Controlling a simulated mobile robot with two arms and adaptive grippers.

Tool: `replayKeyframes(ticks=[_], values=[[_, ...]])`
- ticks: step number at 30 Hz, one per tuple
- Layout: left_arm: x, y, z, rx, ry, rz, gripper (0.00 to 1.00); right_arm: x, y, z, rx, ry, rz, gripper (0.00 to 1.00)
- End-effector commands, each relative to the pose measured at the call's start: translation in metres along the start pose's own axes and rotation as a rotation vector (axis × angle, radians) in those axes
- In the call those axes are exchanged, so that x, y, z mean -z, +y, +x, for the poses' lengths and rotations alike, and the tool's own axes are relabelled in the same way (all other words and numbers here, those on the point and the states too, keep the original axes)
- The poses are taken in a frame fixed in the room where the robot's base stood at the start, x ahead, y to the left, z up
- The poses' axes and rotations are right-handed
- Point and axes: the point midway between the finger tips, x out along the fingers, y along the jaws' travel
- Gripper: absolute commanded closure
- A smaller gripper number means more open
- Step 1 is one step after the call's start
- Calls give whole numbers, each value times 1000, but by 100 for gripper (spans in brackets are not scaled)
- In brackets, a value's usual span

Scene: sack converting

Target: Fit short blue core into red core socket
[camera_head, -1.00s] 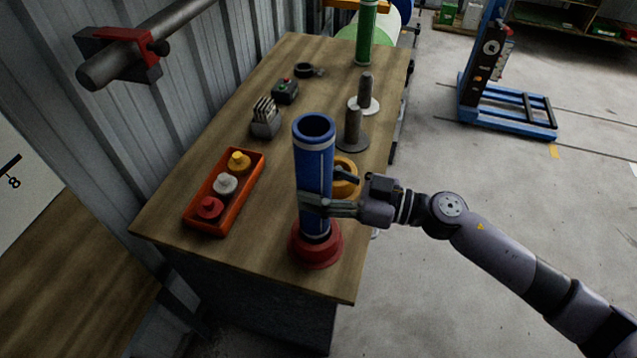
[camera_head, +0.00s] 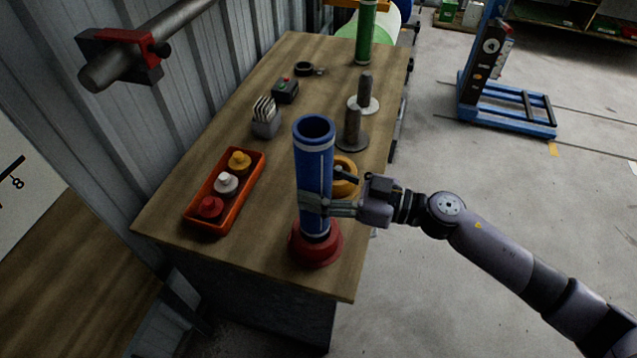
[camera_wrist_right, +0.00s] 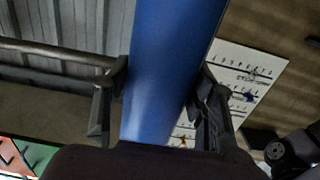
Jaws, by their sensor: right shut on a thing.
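The short blue core (camera_head: 314,165) stands upright at the front of the workbench, its open end up. My right gripper (camera_head: 313,204) is shut around its lower part; in the right wrist view the blue core (camera_wrist_right: 168,70) lies between both fingers (camera_wrist_right: 160,100). The red core socket (camera_head: 316,247) sits on the bench directly under the core. The core's lower end meets the socket's middle; how deep it sits in it I cannot tell. My left gripper is not in view.
A yellow socket (camera_head: 344,177) stands just behind the core. Two spindles on round bases (camera_head: 351,142) are farther back, near a green core (camera_head: 365,35). An orange tray (camera_head: 207,222) with red, white and yellow pieces lies to the left. Bare bench lies between tray and socket.

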Motion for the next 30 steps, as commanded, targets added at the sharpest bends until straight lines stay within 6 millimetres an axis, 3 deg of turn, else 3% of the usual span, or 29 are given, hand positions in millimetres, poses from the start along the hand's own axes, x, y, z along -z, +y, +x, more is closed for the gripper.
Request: replayKeyframes(ticks=[12,30], values=[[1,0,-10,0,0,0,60,2,0,0,0,2,-1,97],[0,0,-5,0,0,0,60,-6,0,0,0,2,1,97]])
